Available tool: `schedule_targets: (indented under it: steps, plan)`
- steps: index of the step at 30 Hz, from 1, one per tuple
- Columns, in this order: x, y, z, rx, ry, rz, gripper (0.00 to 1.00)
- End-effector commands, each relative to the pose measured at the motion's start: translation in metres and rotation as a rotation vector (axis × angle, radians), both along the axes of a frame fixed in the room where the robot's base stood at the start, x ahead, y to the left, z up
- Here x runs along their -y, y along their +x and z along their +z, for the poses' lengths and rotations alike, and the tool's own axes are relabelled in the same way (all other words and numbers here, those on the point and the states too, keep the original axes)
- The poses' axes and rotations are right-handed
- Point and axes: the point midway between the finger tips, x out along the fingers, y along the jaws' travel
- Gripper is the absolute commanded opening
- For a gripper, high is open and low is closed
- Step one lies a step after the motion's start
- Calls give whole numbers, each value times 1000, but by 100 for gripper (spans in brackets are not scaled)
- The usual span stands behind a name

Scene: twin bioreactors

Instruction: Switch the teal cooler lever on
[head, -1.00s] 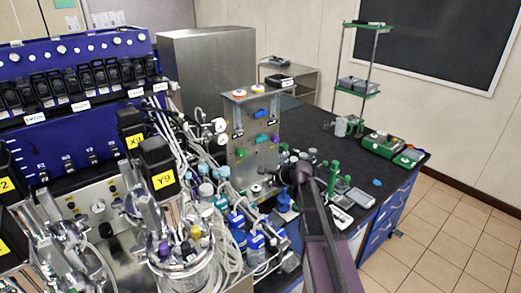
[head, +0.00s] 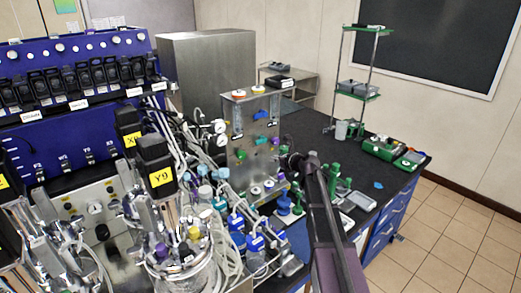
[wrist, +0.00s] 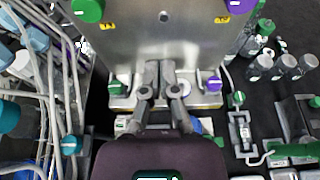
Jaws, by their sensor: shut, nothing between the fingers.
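My gripper (wrist: 161,68) is shut and empty in the wrist view, its fingertips close in front of the lower part of a steel panel (wrist: 160,40). A green lever (wrist: 117,88) sits left of the fingers at the panel's foot, and a purple lever (wrist: 214,84) sits to their right. A teal knob (wrist: 71,144) shows at lower left among tubes. I cannot tell which part is the teal cooler lever; the fingers may hide something behind them. In the head view the panel (head: 247,112) carries blue, green and purple knobs, and my arm covers the area right of it.
White tubes (wrist: 40,60) crowd the left of the wrist view. Several clear-bodied vials (wrist: 285,66) and green-topped equipment (wrist: 240,130) stand at right on the black bench. In the head view, the bioreactors (head: 180,262) and blue-capped bottles (head: 255,250) stand left of my arm.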

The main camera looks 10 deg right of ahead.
Motion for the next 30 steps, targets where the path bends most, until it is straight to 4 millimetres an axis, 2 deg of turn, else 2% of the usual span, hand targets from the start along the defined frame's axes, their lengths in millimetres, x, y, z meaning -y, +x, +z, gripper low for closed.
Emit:
schedule_targets:
  steps: [8, 14, 30]
  plan:
    - [-1, 1, -1, 0, -3, 2, 0]
    - [-6, 11, -6, 0, -3, 2, 0]
    - [-40, 69, -30, 0, -4, 2, 0]
